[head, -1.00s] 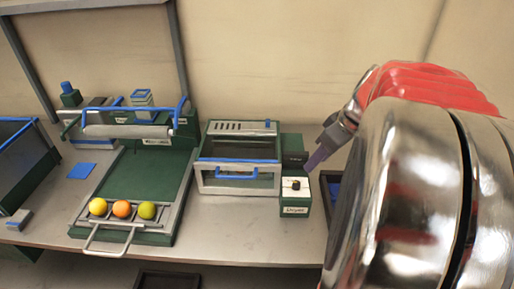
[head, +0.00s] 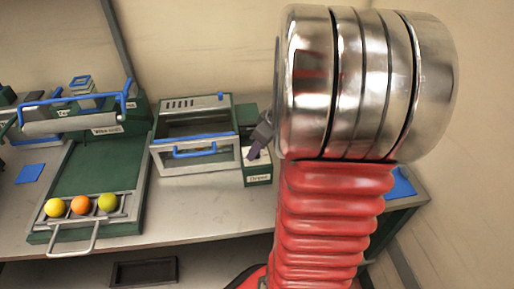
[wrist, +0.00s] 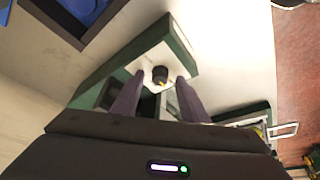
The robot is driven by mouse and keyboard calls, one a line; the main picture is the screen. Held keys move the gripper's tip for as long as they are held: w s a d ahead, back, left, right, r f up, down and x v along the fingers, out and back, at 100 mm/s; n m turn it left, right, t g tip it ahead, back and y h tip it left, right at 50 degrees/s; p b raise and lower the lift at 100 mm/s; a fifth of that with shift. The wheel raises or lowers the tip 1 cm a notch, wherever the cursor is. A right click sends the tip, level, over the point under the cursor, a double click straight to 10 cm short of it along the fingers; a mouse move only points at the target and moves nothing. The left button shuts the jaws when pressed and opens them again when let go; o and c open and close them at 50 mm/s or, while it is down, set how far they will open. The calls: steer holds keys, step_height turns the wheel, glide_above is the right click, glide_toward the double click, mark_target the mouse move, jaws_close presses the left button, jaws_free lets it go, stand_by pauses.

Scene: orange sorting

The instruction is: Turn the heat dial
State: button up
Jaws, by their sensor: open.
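The heat dial (wrist: 160,73) is a small dark knob on the white top face of a green control box (wrist: 180,46). In the wrist view it lies just beyond and between the two purple-grey fingertips of my gripper (wrist: 158,86), which are apart and empty. I cannot tell whether they touch it. In the head view the control box (head: 258,180), labelled something like "Dryer", stands right of the dryer (head: 196,135). My gripper (head: 255,148) is over its top there and hides the dial.
The dryer has a blue front handle. A green tray (head: 90,180) to its left holds a yellow, an orange and a green fruit on a rack. A press with a blue bar (head: 80,105) stands behind it. My arm covers the counter's right side.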

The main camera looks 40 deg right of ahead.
steer(key=shift+w+f, duration=0.15)
steer(key=shift+f, duration=0.15)
steer(key=shift+c, duration=0.4)
jaws_close()
